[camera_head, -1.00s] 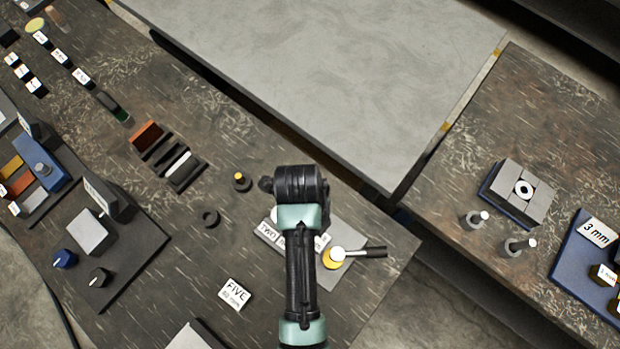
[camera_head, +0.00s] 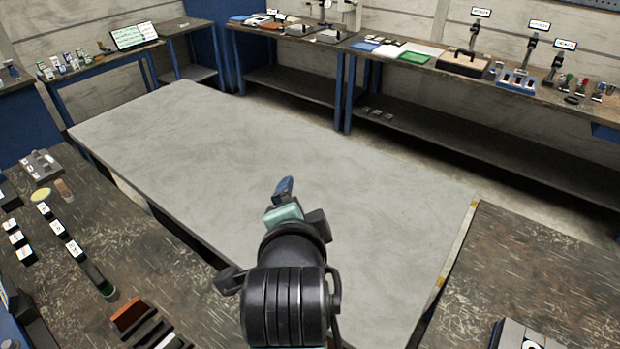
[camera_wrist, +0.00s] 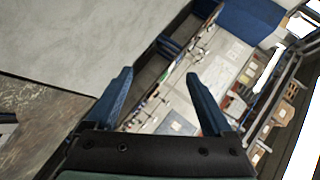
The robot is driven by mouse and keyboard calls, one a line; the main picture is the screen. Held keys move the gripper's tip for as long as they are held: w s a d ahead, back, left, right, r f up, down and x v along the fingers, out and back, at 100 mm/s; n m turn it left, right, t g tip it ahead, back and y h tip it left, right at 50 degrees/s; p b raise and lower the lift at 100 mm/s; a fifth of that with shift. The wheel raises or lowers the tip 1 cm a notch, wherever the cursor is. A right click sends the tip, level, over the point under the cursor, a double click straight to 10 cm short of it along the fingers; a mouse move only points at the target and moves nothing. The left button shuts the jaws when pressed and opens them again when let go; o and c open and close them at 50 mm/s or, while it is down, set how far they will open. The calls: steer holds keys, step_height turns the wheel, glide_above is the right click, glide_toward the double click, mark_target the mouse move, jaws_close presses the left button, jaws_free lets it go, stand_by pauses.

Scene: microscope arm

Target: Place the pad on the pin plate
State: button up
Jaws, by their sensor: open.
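My gripper (camera_head: 284,190) is over the pale grey table in the head view, seen from behind my wrist. In the wrist view its two blue fingers (camera_wrist: 160,88) are spread apart with nothing between them. A grey plate with short upright pegs (camera_head: 40,166) sits at the left edge of the head view. It may be the pin plate, but I cannot be sure. A yellow disc (camera_head: 40,195) and a small tan strip (camera_head: 64,189) lie close to it. I cannot tell which thing is the pad.
The pale grey table (camera_head: 150,135) is bare. A back bench holds a black case (camera_head: 463,63), a green mat (camera_head: 414,57) and labelled stands (camera_head: 530,55).

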step_height(320, 180, up, 16)
steer(key=n+t, duration=0.5)
steer(key=t, duration=0.1)
steer(key=s+d+r+n+t, duration=0.1)
steer(key=s+r+n+t, duration=0.3)
steer(key=r, duration=0.7)
steer(key=s+r+n+t, duration=0.4)
steer(key=s+r, duration=0.4)
steer(key=r, duration=0.3)
steer(key=shift+s+d+r+t, duration=0.25)
steer(key=shift+d+r+t, duration=0.15)
steer(key=shift+t, duration=0.1)
steer(key=shift+f+n, duration=0.1)
steer(key=shift+n, duration=0.2)
